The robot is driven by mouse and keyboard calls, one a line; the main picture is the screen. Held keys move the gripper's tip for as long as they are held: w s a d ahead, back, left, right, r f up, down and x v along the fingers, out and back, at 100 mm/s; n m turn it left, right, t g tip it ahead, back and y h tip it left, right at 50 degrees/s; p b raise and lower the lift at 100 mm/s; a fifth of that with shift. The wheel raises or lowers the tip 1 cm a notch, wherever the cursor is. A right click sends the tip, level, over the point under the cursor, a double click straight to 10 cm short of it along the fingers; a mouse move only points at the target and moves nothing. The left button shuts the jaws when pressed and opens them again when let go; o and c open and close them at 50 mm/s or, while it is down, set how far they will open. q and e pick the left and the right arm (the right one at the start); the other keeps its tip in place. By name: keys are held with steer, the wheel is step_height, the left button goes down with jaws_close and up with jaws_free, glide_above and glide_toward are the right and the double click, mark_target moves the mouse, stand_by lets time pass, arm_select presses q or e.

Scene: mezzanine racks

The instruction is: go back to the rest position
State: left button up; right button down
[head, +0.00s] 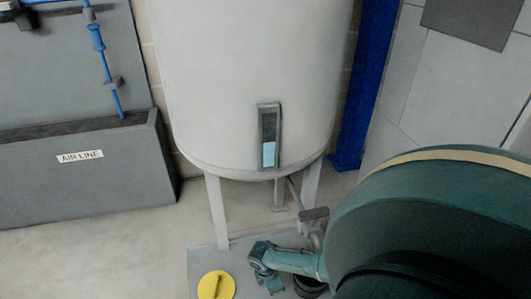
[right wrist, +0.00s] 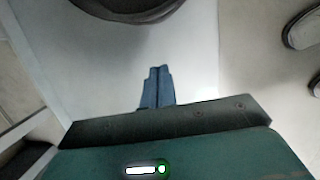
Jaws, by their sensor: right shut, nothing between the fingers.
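My right gripper (right wrist: 157,88) shows in the right wrist view, its two blue-grey fingers closed together with nothing between them. A plain pale surface lies behind the fingers; I cannot tell how far off it is. In the head view a large teal link of my right arm fills the lower right and no fingertips can be made out there. My left gripper is in neither view.
A white tank (head: 250,70) on legs stands ahead, with a sight glass (head: 269,137) on its front. A grey AIR LINE trough (head: 80,178) is at left, a blue post (head: 364,90) at right. A yellow disc (head: 215,286) is low in front. Floor at lower left is clear.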

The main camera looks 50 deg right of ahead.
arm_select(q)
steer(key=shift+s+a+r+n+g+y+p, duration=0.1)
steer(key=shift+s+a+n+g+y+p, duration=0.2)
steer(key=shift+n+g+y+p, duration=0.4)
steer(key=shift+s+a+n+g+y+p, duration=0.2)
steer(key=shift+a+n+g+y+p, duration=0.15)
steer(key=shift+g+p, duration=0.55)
arm_select(e)
steer(key=s+v, duration=0.1)
steer(key=v, duration=0.7)
steer(key=shift+w+d+r, duration=0.2)
steer(key=shift+w+r, duration=0.05)
steer(key=shift+w, duration=0.1)
